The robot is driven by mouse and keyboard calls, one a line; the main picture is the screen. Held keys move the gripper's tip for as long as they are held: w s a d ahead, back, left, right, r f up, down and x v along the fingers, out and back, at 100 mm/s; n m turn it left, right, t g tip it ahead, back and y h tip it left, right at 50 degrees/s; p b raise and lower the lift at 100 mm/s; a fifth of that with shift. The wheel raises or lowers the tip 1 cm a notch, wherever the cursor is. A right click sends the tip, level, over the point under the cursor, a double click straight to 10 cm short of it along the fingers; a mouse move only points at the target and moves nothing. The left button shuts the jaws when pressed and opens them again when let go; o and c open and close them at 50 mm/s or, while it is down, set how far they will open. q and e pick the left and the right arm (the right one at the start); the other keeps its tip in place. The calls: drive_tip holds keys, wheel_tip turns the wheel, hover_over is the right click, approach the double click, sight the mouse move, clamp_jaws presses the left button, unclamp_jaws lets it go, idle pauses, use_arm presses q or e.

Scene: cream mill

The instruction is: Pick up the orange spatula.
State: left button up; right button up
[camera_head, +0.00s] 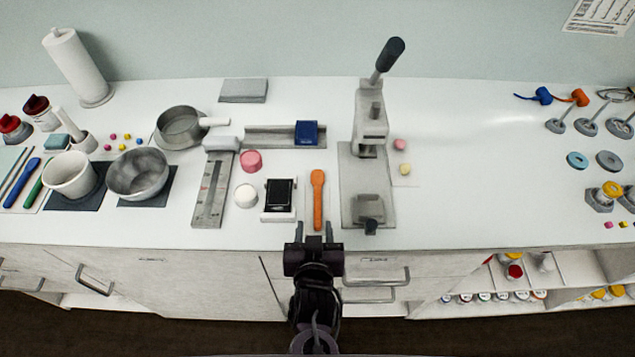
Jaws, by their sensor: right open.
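The orange spatula (318,197) lies on the white counter with its wider end away from me and its thin handle pointing towards the front edge. It lies between a small black-topped scale and a grey press. My right gripper (315,230) is at the counter's front edge, with its fingers pointing away from me at the near end of the spatula. Its two fingers are apart, and the spatula's handle end appears between or just beyond them. I cannot tell the height of the fingers above the counter. My left gripper is not in view.
The small scale (279,196) stands close on the left, and the press (369,135) with its upright lever stands close on the right. A white round jar (246,195) and a pink one (251,161) are further left.

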sight(318, 206)
drive_tip(key=x, duration=0.1)
drive_tip(key=p+x, duration=0.2)
drive_tip(key=x, duration=0.1)
drive_tip(key=shift+w+d+r, duration=0.15)
drive_tip(key=shift+d+r, duration=0.15)
drive_tip(key=x, duration=0.2)
drive_tip(key=shift+w+f, duration=0.2)
drive_tip(key=shift+f, duration=0.05)
drive_tip(key=shift+w+f, duration=0.2)
drive_tip(key=shift+w, duration=0.05)
drive_tip(key=shift+s, duration=0.1)
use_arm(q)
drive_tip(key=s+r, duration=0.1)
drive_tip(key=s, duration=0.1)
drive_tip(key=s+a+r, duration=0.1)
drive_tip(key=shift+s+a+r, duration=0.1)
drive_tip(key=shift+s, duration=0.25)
use_arm(e)
clamp_jaws()
